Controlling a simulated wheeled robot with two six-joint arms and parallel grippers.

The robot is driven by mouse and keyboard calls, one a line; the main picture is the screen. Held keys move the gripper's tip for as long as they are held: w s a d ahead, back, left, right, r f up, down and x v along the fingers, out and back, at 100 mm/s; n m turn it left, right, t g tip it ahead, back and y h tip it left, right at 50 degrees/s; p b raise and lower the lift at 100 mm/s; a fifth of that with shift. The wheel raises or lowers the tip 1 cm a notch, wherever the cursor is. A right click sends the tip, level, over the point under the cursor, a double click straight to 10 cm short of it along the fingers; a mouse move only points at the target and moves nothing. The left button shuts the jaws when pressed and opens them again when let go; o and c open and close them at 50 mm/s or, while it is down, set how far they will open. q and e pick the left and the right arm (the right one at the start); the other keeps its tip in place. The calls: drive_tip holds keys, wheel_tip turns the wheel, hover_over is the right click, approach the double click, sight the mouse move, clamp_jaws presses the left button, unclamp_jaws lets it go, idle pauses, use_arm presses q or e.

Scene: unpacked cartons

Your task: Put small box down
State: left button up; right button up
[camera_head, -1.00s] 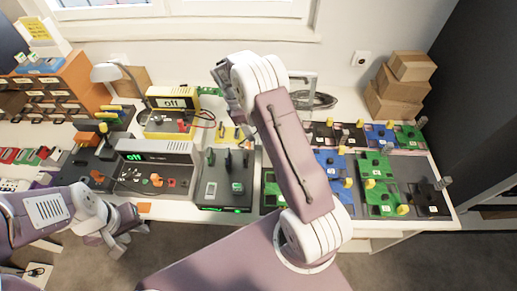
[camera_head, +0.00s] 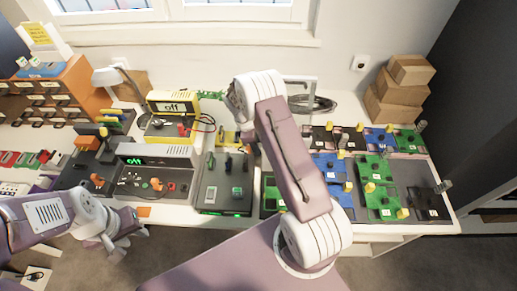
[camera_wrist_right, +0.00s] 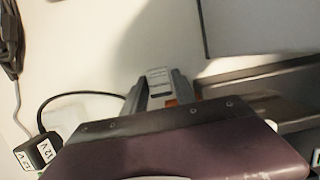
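Brown boxes stand stacked at the back right of the table in the head view. The smallest box (camera_head: 411,68) lies on top, above a middle box (camera_head: 403,88) and a larger bottom box (camera_head: 386,108). My right gripper (camera_head: 236,98) is near the wall behind the yellow device, well left of the stack and partly hidden by its own arm. In the right wrist view its fingers (camera_wrist_right: 160,88) have a small grey piece between them; I cannot tell whether it is held. My left gripper (camera_head: 128,228) is low at the table's front left, away from the boxes; its opening is unclear.
A yellow device (camera_head: 170,108) and a grey device (camera_head: 157,155) stand left of centre. A black device (camera_head: 222,182) stands at the front middle. Green and blue boards (camera_head: 378,203) cover the right side. An orange drawer cabinet (camera_head: 62,88) is at the left.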

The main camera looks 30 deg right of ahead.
clamp_jaws()
drive_tip(key=shift+r, duration=0.1)
wheel_tip(320, 180, up, 28)
drive_tip(key=p, duration=0.3)
